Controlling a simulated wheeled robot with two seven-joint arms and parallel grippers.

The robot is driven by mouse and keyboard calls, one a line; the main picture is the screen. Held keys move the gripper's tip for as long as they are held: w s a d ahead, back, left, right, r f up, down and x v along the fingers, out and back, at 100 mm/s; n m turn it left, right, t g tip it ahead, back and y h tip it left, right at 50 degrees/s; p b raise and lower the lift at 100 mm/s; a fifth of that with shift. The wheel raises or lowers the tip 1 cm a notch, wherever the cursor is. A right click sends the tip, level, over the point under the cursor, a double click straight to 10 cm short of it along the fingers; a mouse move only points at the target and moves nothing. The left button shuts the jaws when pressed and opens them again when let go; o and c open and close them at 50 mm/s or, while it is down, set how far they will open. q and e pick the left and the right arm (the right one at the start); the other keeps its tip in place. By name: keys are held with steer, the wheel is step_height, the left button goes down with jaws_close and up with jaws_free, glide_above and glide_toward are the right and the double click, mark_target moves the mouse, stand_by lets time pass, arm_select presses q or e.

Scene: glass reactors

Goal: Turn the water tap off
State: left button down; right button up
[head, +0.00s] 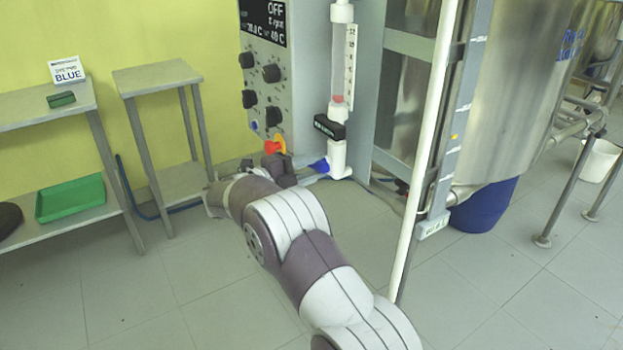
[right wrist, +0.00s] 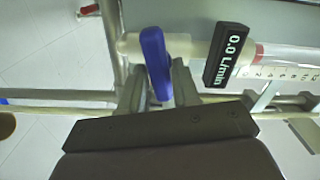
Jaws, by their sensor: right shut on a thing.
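The blue water tap handle (head: 320,165) is at the bottom of the clear flow tube (head: 343,70), beside the grey control panel. In the right wrist view the blue handle (right wrist: 153,55) lies between the two fingers of my right gripper (right wrist: 159,85), which is shut on it. In the head view my right gripper (head: 310,176) reaches the handle from the left and is partly hidden by my wrist. The black flow display (right wrist: 229,55) reads 0.0 L/min; it also shows in the head view (head: 329,127). My left gripper is not in view.
The control panel (head: 265,80) has several black knobs, a red and yellow knob (head: 274,146), and a screen (head: 263,18) reading OFF. A steel tank (head: 520,80) and white pole (head: 425,150) stand right. Side tables (head: 165,75) stand left. The floor in front is clear.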

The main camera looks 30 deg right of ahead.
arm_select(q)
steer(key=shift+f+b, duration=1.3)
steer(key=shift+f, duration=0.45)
arm_select(e)
steer(key=shift+f+m, duration=0.25)
steer(key=shift+m, duration=1.05)
steer(key=o, duration=0.9)
steer(key=shift+r, duration=0.1)
arm_select(q)
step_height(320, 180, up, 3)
steer(key=p, duration=0.3)
arm_select(e)
steer(key=s+a, duration=0.1)
steer(key=a, duration=1.1)
steer(key=shift+a, duration=0.35)
